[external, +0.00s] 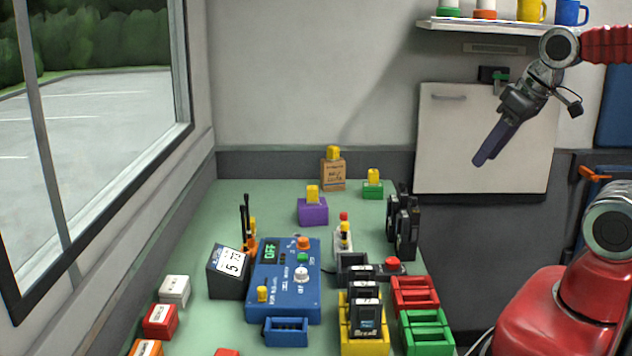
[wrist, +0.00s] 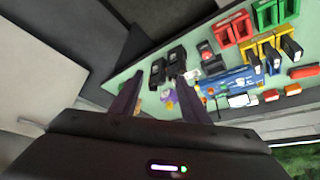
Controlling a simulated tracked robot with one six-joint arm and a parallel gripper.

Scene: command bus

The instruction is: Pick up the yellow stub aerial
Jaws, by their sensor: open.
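Several short yellow pieces show in the external view, and I cannot tell for sure which is the stub aerial. One yellow piece (external: 312,194) stands on a purple block (external: 313,212), one (external: 374,175) on a green block (external: 372,190), and one (external: 333,153) on a brown box (external: 333,176). Another yellow piece (external: 262,293) is on the blue radio unit (external: 278,275). My gripper (external: 480,161) is open and empty, high to the right of the table, pointing down and left. In the wrist view its two fingers (wrist: 158,90) are apart, with tiny blurred items beyond them.
The green table (external: 240,335) carries black radios (external: 403,222), red trays (external: 414,295), green trays (external: 427,331) and a yellow tray (external: 365,346) holding black devices. Two tall black aerials (external: 245,220) stand beside the radio unit. A shelf (external: 470,24) with mugs is above my gripper. A window is left.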

